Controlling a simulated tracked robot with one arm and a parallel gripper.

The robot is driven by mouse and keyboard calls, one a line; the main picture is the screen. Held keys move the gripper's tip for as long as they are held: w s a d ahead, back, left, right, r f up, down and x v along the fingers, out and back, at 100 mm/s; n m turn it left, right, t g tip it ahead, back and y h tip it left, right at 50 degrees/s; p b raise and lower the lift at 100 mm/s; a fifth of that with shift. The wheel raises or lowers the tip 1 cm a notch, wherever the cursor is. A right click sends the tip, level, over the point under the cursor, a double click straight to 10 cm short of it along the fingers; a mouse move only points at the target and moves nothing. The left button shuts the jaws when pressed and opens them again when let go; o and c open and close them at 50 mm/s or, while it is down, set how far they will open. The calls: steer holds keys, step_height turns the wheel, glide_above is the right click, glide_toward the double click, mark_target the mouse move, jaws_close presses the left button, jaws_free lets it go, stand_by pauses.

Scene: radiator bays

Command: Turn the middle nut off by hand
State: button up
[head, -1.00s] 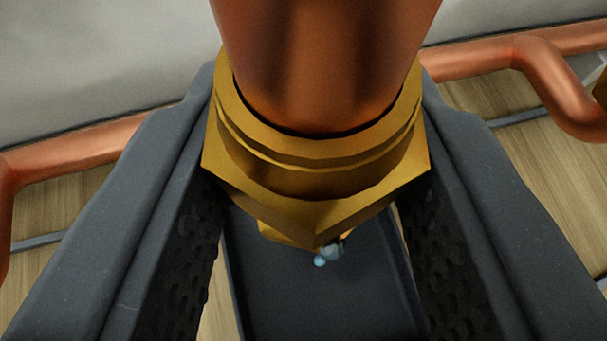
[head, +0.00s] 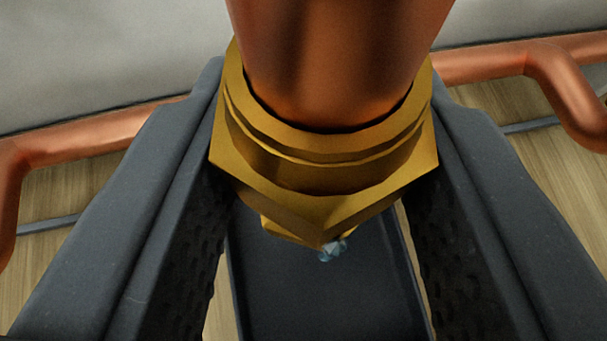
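The brass hex nut (head: 300,180) sits around a wide copper pipe (head: 340,60) in the centre of the head view. One corner of the nut points toward me. The two dark grey fingers of my gripper (head: 322,165) stand on either side of the nut. Their ridged inner faces press against its left and right sides. The far side of the nut is hidden by the pipe. Small pale blue water drops (head: 331,251) show just under the nut's front corner.
A dark tray (head: 320,300) lies below the nut. Copper pipes run behind at the left (head: 90,145) and right (head: 565,90), in front of a grey wall (head: 100,50). Wooden floor (head: 60,195) shows on both sides.

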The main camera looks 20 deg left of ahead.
steer(key=shift+d+p, duration=0.1)
steer(key=shift+p, duration=0.9)
steer(key=shift+f+p, duration=0.1)
steer(key=shift+p, duration=0.2)
steer(key=shift+r+n+y+p, duration=0.2)
steer(key=shift+n+y+p, duration=0.35)
steer(key=shift+p, duration=1.25)
steer(key=shift+f+g+y+p, duration=0.1)
steer(key=shift+g+y+p, duration=0.25)
steer(key=shift+p, duration=0.65)
steer(key=shift+w+d+r+n+p, duration=0.1)
steer(key=shift+r+n+p, duration=0.2)
steer(key=shift+p, duration=0.65)
steer(key=shift+f+n+g+y+p, duration=0.2)
steer(key=shift+n+g+y+p, duration=0.1)
steer(key=shift+p, duration=0.3)
steer(key=shift+n+y+p, duration=0.25)
steer(key=shift+y+p, duration=0.05)
steer(key=shift+p, duration=0.95)
steer(key=shift+f+g+p, duration=0.1)
steer(key=shift+g+p, duration=0.15)
steer(key=shift+p, duration=0.1)
steer(key=shift+n+g+y+p, duration=0.3)
steer(key=shift+n+y+p, duration=0.3)
steer(key=shift+p, duration=0.85)
